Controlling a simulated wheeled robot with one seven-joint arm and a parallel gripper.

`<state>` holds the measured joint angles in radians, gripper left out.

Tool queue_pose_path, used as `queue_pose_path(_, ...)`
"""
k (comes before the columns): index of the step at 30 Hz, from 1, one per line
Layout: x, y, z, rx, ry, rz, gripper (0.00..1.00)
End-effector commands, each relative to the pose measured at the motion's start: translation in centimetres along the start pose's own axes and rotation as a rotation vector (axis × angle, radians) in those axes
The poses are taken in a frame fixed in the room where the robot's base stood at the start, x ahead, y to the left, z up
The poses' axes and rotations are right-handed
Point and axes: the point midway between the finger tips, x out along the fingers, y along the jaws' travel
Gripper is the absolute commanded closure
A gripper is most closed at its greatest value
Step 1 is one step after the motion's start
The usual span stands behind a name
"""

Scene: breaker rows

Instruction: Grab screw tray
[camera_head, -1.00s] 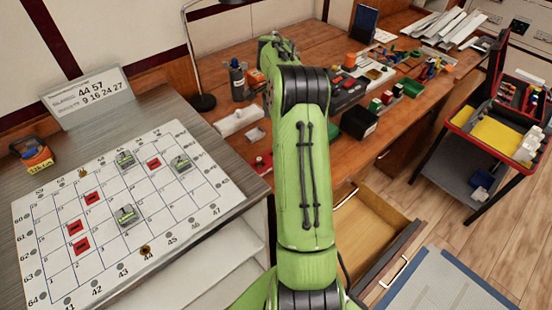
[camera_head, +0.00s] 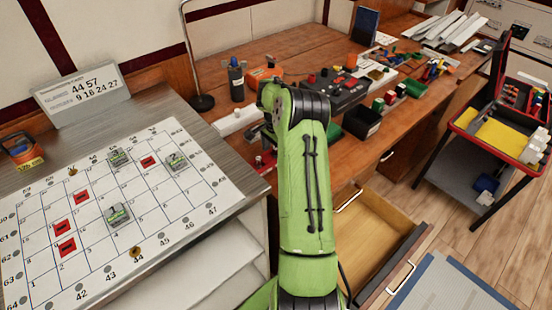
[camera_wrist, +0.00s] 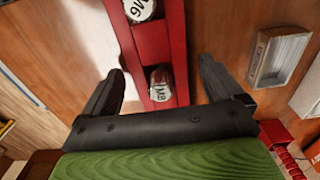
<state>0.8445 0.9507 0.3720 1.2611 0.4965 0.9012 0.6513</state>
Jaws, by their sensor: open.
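The screw tray, a long narrow red holder (camera_wrist: 160,50), runs up the middle of the wrist view. Two round containers sit in it, a nearer one marked M8 (camera_wrist: 161,83) and a farther one marked M6 (camera_wrist: 138,9). My gripper (camera_wrist: 160,67) is open, with one dark finger on each side of the tray and visible gaps to it. I cannot tell how high the fingers are above the wood.
A grey open box (camera_wrist: 280,55) lies right of the gripper in the wrist view. In the head view, a black bin (camera_head: 362,121) and tools crowd the wooden bench (camera_head: 300,50). An open drawer (camera_head: 375,225) juts out below. A numbered board (camera_head: 150,205) lies at left.

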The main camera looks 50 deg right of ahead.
Motion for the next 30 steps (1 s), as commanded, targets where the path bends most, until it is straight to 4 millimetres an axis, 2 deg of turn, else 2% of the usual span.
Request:
queue_pose_path(1,-0.1,0.0,0.0,0.0,0.0,0.0,0.08)
queue_pose_path(2,-0.1,0.0,0.0,0.0,0.0,0.0,0.12)
queue_pose_path(14,-0.1,0.0,0.0,-0.001,0.0,0.001,0.74)
queue_pose_path(20,-0.2,0.0,0.0,-0.001,0.001,-0.001,0.76)
queue_pose_path(23,-1.1,-0.1,0.0,-0.001,0.002,-0.002,0.76)
queue_pose_path(30,-7.1,-0.1,-0.1,0.0,0.004,-0.003,0.76)
